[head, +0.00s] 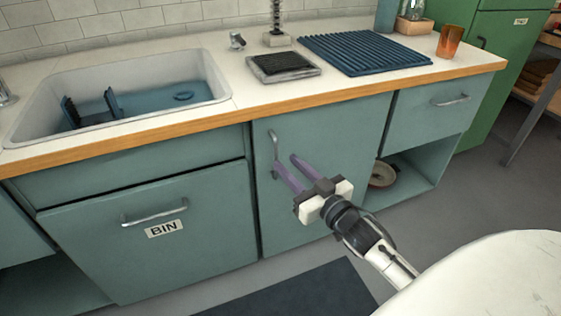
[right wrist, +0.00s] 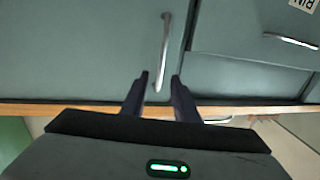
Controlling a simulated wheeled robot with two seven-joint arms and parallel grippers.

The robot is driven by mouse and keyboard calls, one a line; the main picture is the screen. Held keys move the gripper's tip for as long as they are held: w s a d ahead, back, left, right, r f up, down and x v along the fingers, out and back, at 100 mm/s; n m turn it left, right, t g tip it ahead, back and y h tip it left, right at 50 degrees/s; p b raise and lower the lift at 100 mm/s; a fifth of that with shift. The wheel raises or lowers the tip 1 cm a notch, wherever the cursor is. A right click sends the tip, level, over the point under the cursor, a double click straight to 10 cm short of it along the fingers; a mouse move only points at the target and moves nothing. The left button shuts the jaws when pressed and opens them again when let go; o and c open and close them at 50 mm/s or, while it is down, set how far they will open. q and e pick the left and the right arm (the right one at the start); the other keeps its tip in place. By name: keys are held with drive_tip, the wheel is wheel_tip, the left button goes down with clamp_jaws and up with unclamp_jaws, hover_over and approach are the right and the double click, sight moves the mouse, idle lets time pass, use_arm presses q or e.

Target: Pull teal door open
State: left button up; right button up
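The teal door (head: 320,130) is the middle cabinet door under the counter, and it looks shut. Its vertical metal handle (head: 273,148) is near the door's left edge. My right gripper (head: 284,165) is in front of the door at the handle's lower end, with its two purple-grey fingers apart. In the right wrist view the handle (right wrist: 165,45) runs down to the gap between the fingertips (right wrist: 160,80). The fingers are not closed on it; I cannot tell whether either touches it. My left gripper is out of view.
A drawer front marked BIN (head: 150,225) with its own handle is left of the door. An open shelf with a bowl (head: 382,174) is to the right. The counter above holds a sink (head: 130,85), a blue ribbed mat (head: 362,54) and an orange cup (head: 449,42).

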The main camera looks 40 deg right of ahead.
sight(277, 154)
drive_tip(key=shift+w+d+b, duration=0.1)
drive_tip(key=shift+w+b, duration=0.3)
drive_tip(key=shift+w, duration=1.85)
drive_tip(key=shift+c, duration=0.3)
clamp_jaws()
